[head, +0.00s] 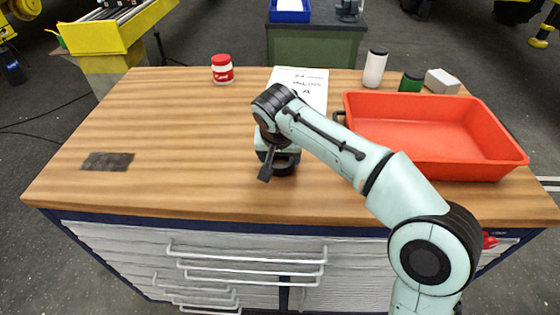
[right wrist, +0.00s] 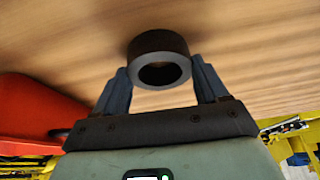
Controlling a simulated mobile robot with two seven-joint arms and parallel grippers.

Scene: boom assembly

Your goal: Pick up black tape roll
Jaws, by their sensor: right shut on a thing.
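The black tape roll (head: 287,168) is at the middle of the wooden workbench, near its front part, partly hidden by my right gripper (head: 274,164). In the right wrist view the black tape roll (right wrist: 160,42) shows as a dark ring with its hole facing the camera. The two fingers of my right gripper (right wrist: 160,76) stand on either side of it, shut on it. Whether the roll touches the wood or is slightly raised, I cannot tell. My left gripper is not in view.
A red-orange tray (head: 440,163) stands on the right of the workbench (head: 180,150). A paper sheet (head: 312,84) lies behind my gripper. A red-and-white jar (head: 222,69), a white bottle (head: 375,68), a green-black can (head: 411,82) and a white box (head: 442,81) stand along the back. The left side is mostly clear.

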